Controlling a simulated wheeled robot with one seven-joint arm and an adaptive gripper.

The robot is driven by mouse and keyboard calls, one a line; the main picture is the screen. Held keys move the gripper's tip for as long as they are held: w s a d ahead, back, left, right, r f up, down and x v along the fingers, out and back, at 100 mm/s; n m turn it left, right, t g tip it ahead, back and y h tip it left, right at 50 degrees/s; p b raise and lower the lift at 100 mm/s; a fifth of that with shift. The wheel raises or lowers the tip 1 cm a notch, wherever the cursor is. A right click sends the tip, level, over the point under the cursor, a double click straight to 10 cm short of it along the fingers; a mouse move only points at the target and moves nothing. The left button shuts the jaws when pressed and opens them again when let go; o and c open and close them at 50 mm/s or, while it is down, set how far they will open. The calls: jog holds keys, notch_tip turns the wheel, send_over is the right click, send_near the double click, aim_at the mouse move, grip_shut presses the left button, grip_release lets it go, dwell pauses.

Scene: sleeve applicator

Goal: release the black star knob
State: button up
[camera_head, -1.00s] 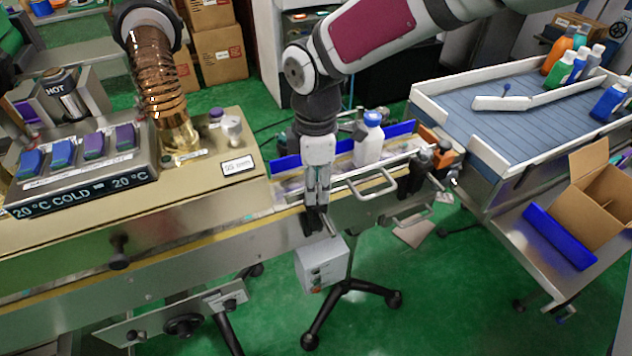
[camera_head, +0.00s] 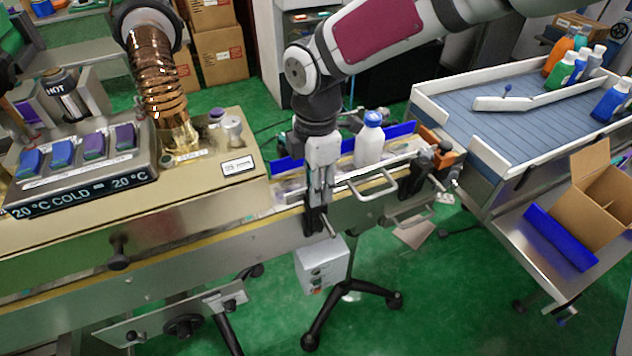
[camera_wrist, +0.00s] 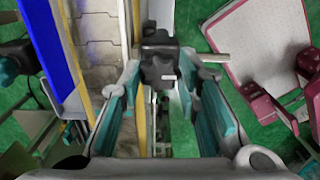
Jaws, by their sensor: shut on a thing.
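The black star knob (camera_wrist: 158,68) shows in the wrist view between my fingertips, beside the conveyor's edge. My gripper (camera_wrist: 159,80) is shut on it, with one teal-padded finger on each side. In the head view my gripper (camera_head: 318,206) points down at the front side of the conveyor, below the rail. The knob is dark there and mostly hidden by my fingers. A short metal rod (camera_head: 328,224) sticks out next to it.
A white bottle with a blue cap (camera_head: 369,140) stands on the conveyor just right of my gripper. A looped rail handle (camera_head: 378,188) is close by. A grey control box (camera_head: 322,263) hangs below. The gold-topped tunnel (camera_head: 215,185) is at left.

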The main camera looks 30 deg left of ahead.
jog(key=o, duration=1.2)
jog(key=shift+c, duration=0.2)
notch_tip(320, 180, up, 12)
